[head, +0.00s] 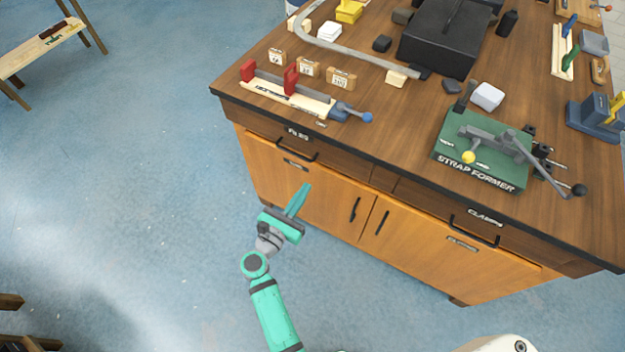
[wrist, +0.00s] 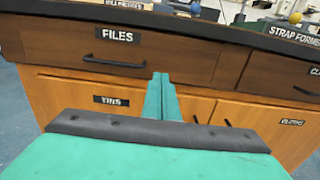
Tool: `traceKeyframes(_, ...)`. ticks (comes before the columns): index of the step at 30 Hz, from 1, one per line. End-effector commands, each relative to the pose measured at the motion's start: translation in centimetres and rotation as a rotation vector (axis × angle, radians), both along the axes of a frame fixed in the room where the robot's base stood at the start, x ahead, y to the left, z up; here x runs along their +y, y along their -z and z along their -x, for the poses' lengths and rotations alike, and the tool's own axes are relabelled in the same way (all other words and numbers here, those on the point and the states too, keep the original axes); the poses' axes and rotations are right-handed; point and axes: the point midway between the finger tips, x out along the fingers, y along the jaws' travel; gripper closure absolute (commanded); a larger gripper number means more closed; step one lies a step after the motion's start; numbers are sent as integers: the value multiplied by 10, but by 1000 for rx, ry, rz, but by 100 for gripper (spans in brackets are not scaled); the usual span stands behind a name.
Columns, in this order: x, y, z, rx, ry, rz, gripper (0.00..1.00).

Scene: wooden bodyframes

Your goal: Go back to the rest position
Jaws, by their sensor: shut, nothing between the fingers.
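My gripper (head: 299,199) is teal and sits at the end of my teal arm, in front of the wooden workbench (head: 385,140). In the wrist view its two fingers (wrist: 161,88) are together, with nothing between them. The fingers point toward the bench front, below the level of the bench top. I cannot tell the exact gap between fingertips and bench.
The FILES drawer handle (wrist: 114,64) and the cupboard door handles (head: 355,209) stick out from the bench front. A green strap former (head: 480,176) and a red-jawed clamp (head: 291,79) stand on top. Blue floor (head: 130,170) is clear to the left.

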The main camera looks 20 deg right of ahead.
Motion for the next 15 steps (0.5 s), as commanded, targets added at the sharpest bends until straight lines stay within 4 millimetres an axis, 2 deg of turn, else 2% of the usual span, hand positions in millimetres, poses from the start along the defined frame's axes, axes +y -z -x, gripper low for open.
traceKeyframes(4,10,0,8,-1,-1,1,100)
traceKeyframes(15,13,-1,13,8,-4,13,100)
